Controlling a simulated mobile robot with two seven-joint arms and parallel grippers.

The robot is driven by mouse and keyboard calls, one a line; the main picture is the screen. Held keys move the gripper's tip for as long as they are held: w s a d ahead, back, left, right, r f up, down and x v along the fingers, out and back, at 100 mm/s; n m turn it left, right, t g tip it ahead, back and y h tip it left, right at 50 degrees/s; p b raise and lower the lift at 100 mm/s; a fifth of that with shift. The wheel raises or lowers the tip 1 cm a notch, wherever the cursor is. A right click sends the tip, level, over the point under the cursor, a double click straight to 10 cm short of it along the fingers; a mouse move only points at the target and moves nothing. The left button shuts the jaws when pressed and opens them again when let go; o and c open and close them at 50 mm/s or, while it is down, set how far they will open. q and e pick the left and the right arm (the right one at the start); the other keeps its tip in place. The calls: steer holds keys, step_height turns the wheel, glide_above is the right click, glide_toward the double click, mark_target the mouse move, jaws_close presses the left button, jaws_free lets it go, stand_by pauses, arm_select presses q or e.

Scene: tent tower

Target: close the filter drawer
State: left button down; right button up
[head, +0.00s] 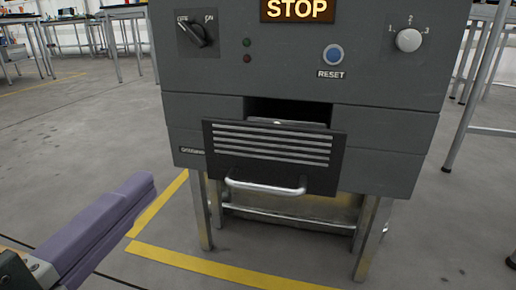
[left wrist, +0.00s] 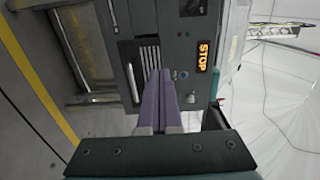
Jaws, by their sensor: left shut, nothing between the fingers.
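The filter drawer (head: 273,156) is a dark grey front with light slats and a silver bar handle (head: 265,187). It stands pulled out from the grey machine (head: 390,130), with a dark opening visible above and behind it. In the left wrist view the drawer front (left wrist: 149,62) shows behind my fingers, and its handle (left wrist: 132,82) is left of them. My left gripper (head: 140,190), with purple fingers, is shut and empty, left of and in front of the drawer, apart from it. It also shows in the left wrist view (left wrist: 160,75). My right gripper is not in view.
The machine carries a STOP sign (head: 297,10), a blue reset button (head: 333,55) and two knobs. It stands on metal legs (head: 372,240) inside yellow floor lines (head: 215,268). Benches stand behind and at the right.

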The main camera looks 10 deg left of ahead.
arm_select(q)
steer(key=p, duration=0.2)
glide_toward(203, 129)
steer(key=w, duration=0.1)
steer(key=w+d+r, duration=0.1)
steer(key=w, duration=0.1)
steer(key=w+b, duration=0.1)
steer(key=w, duration=0.1)
steer(key=shift+w+d+r, duration=0.2)
steer(key=shift+w+d, duration=0.05)
steer(key=shift+d, duration=0.15)
steer(key=shift+w, duration=0.65)
